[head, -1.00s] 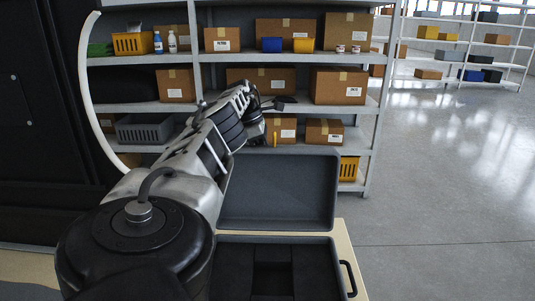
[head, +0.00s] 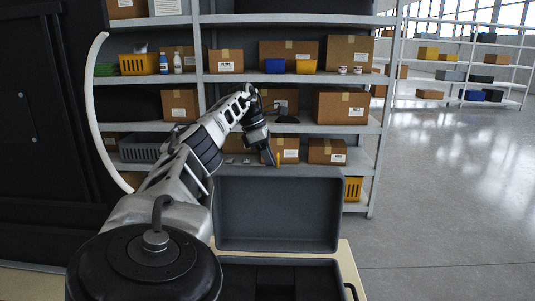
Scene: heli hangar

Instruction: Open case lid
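The dark grey case stands open on the table, its lid (head: 278,212) upright at the back and its interior facing me. The case base (head: 326,266) lies low in the view, with dark padding inside; its front is cut off by the picture's bottom edge. My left arm reaches in from the lower left. My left gripper (head: 270,157) is above and behind the lid's top edge, apart from it as far as I can see. Its fingers are small and dark, so their opening cannot be judged. My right gripper is not in view.
The tan table (head: 349,263) shows to the right of the case. A metal shelf rack (head: 378,150) with cardboard boxes (head: 341,105) and bins stands behind. A dark cabinet (head: 30,130) fills the left. The floor (head: 450,200) at right is clear.

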